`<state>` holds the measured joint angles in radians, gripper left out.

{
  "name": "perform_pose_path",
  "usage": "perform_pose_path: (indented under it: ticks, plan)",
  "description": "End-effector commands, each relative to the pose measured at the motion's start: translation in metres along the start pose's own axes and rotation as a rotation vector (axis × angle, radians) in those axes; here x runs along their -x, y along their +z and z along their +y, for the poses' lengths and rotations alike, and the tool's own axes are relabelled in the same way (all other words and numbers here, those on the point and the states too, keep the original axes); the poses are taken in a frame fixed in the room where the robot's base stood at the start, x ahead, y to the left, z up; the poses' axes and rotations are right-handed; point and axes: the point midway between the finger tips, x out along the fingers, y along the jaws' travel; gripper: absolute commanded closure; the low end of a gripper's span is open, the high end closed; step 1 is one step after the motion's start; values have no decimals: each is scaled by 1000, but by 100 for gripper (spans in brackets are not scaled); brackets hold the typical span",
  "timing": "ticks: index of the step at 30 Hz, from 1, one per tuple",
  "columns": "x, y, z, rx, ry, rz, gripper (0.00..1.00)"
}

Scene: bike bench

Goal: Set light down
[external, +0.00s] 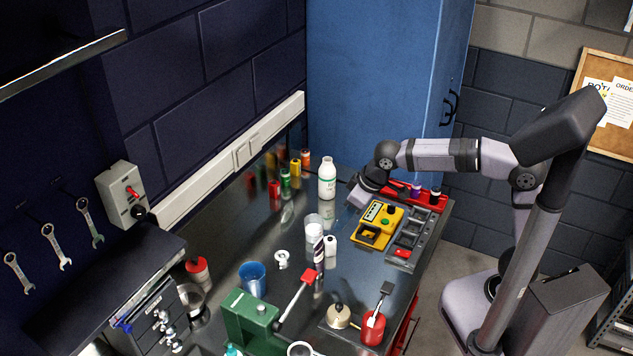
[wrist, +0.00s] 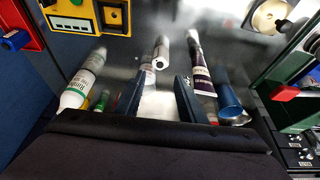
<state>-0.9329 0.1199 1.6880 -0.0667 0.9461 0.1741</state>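My gripper (external: 360,196) hangs over the bench beside the white bottle and the yellow box. In the wrist view its two dark fingers (wrist: 161,80) are apart, with no object visibly clamped between them. A white jar (wrist: 157,104) shows in the gap, apparently standing on the bench beyond the fingers; it also shows in the external view (external: 313,228). A small pale cylinder (wrist: 162,52) with a hole in its top stands just past the fingertips, and near the bench middle in the external view (external: 331,246). I cannot tell surely which thing is the light.
The yellow box (external: 378,225), grey tray (external: 410,236) and red holder (external: 427,196) fill the right edge. A green vise (external: 249,319) stands at the front. Some bare bench lies between.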

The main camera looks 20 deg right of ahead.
Motion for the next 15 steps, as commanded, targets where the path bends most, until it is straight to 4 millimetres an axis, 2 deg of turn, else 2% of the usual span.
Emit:
perform_pose_path:
  ticks: [9,11,15]
  plan:
    - [2,0,-4,8,-4,1,64]
    - [5,-1,-12,24,-10,0,64]
    - [8,5,-47,95,-34,-26,64]
